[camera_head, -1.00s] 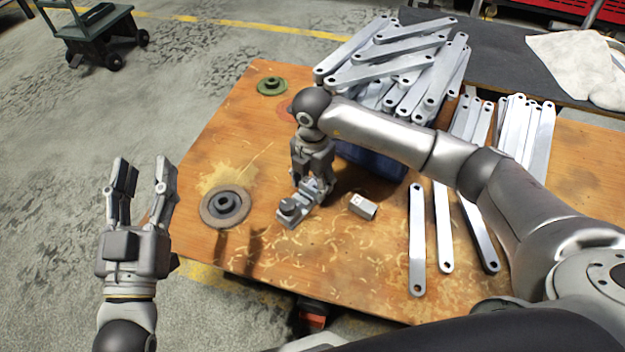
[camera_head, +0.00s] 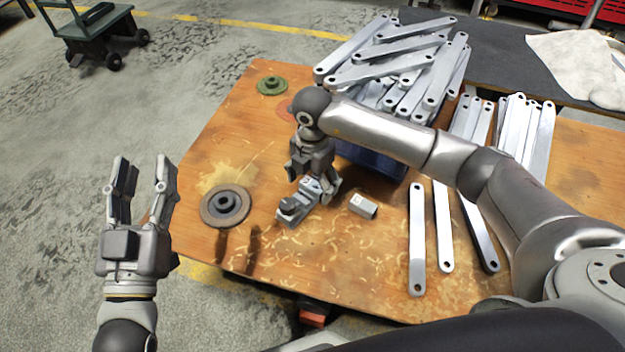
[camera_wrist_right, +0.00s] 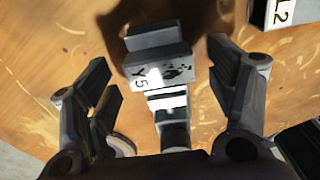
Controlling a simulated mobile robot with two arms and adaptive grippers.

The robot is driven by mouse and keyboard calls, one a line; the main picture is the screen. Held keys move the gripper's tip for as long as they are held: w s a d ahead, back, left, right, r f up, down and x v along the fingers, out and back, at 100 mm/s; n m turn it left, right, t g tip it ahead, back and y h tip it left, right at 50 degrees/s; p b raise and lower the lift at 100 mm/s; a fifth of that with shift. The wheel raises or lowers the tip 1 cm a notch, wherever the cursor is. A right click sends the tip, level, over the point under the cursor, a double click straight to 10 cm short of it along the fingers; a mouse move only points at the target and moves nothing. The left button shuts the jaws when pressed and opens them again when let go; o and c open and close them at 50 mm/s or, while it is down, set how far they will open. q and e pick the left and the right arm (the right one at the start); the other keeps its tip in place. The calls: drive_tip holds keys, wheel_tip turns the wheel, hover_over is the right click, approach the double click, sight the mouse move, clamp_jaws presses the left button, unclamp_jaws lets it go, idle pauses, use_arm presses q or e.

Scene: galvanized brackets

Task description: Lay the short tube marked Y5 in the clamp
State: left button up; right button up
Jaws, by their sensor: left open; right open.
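The short grey tube marked Y5 (camera_wrist_right: 158,76) lies between the fingers of my right gripper (camera_head: 316,180) in the right wrist view. The fingers stand apart on both sides of it, open. The tube appears to rest in the small grey clamp (camera_head: 291,212), which stands on the table in the head view. My right gripper is directly above and around the clamp's far end and partly hides it; how well the tube is seated I cannot tell. My left gripper (camera_head: 143,168) is open and empty, off the table's left edge.
Another short tube (camera_head: 363,206) lies right of the clamp; its label, partly cut off, shows in the wrist view (camera_wrist_right: 279,14). Flat brackets (camera_head: 417,240) lie at right; more are piled on a blue bin (camera_head: 372,160) behind.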

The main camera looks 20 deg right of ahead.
wheel_tip(320, 180, up, 12)
idle(0.4)
idle(0.4)
